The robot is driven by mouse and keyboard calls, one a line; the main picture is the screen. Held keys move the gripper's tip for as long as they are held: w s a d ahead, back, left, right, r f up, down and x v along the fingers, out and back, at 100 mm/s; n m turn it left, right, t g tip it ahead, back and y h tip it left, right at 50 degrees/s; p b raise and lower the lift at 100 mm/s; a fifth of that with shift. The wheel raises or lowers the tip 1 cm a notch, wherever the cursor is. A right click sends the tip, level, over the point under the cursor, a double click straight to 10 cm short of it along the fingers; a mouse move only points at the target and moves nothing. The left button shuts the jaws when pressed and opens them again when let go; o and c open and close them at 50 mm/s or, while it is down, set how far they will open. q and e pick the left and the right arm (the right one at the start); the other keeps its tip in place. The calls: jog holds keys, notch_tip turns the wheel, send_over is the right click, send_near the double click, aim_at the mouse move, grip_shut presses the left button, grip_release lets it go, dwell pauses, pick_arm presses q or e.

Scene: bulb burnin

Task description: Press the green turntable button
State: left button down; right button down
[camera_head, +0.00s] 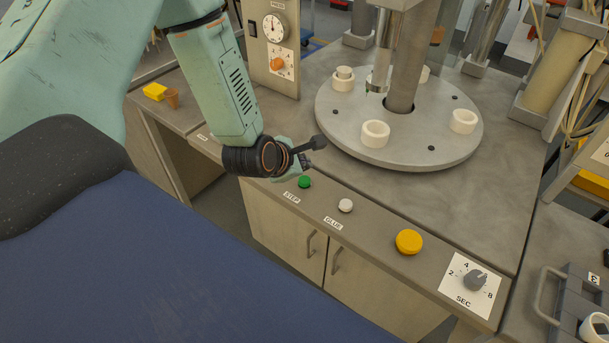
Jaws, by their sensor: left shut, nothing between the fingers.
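The green button (304,182) sits on the front ledge of the bench, above a label reading STEP. My left arm comes in from the upper left. My left gripper (308,163) is shut and empty, just behind and above the green button in the picture. Whether it touches the button cannot be told; a gap seems to show. The round grey turntable (345,125) stands behind, with several white rings on it and a column through its middle. My right gripper does not show.
A white button (346,205) labelled GLUE, a yellow button (409,241) and a SEC dial (475,280) lie along the ledge to the right. A press panel (272,45) with gauge and orange knob stands behind my left arm. A grey tray (580,305) is at the lower right.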

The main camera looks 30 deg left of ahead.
pick_arm(q)
jog(key=shift+r+p, duration=0.7)
jog(key=shift+r, duration=0.65)
jog(key=shift+f, duration=0.1)
